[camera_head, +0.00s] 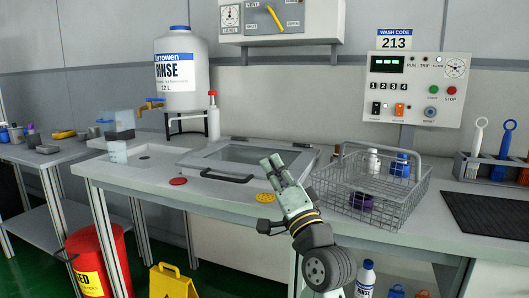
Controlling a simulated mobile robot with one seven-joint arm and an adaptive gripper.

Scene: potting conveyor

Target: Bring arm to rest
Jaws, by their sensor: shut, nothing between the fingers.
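My gripper (274,163) is in the middle of the head view, at the end of my pale arm, which rises from the lower right. Its two fingers point up and to the left. The fingers are shut with nothing between them. The gripper appears in front of the grey lidded basin (213,157) and left of the wire basket (411,213). It looks apart from both, though its exact height above the worktop is hard to judge. My wrist hides part of the worktop's front edge.
The wire basket holds a purple item (361,201) and bottles. A yellow disc (265,197) and red disc (178,181) lie on the worktop (130,178). A rinse tank (182,75) stands behind. A red bin (98,262) and yellow sign (172,283) stand below.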

